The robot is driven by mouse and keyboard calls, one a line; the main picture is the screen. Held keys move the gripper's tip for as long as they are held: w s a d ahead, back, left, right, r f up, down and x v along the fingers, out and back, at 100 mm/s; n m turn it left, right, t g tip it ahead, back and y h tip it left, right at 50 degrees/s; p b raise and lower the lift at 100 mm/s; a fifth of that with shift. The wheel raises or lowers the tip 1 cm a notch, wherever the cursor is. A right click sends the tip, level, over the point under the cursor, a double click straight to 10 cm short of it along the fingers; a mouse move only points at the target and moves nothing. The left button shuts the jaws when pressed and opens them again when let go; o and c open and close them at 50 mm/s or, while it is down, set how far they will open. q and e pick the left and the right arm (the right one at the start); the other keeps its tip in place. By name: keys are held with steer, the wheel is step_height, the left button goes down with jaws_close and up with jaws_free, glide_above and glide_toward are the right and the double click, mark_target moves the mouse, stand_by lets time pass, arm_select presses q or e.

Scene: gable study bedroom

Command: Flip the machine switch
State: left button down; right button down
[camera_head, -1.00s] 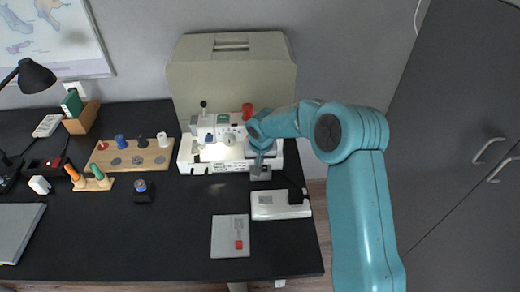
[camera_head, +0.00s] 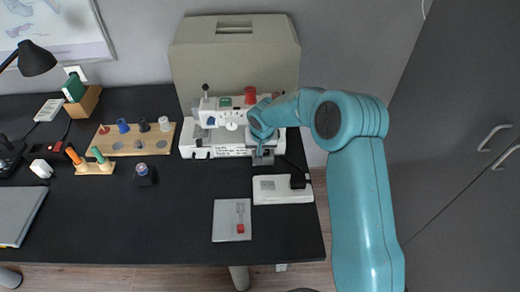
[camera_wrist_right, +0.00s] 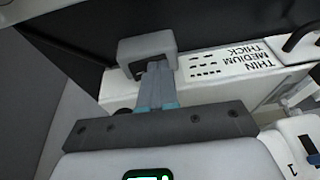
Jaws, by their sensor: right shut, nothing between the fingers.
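The machine is a white sewing machine (camera_head: 232,117) on the black desk, in front of its beige cover. It has a red spool on top and dials on its front. Its body, printed THIN, MEDIUM, THICK, also shows in the right wrist view (camera_wrist_right: 225,65). My right gripper (camera_head: 263,157) is at the machine's right end, with the arm reaching in from the right. In the wrist view its fingers (camera_wrist_right: 157,85) are shut and empty, their tips at a grey hooked piece (camera_wrist_right: 148,46). I cannot make out the switch itself. My left gripper is out of view.
A white foot pedal (camera_head: 283,190) and a grey card (camera_head: 232,221) lie in front of the machine. A wooden spool board (camera_head: 135,140) is to its left. The beige cover (camera_head: 235,60) stands behind. The desk's front middle (camera_head: 160,225) is clear.

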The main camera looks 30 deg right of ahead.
mark_target(266, 154)
steer(key=shift+s+d+f, duration=0.1)
steer(key=shift+s+d, duration=0.1)
steer(key=shift+d, duration=0.2)
steer(key=shift+s+d, duration=0.2)
steer(key=shift+d, duration=0.15)
steer(key=shift+a, duration=0.1)
steer(key=r, duration=0.1)
steer(key=r+p, duration=0.1)
steer(key=r, duration=0.1)
steer(key=r+p, duration=0.1)
steer(key=r, duration=0.1)
steer(key=shift+d+r, duration=0.2)
steer(key=shift+d, duration=0.1)
steer(key=b+v, duration=0.1)
steer(key=v, duration=0.8)
steer(key=shift+s, duration=0.15)
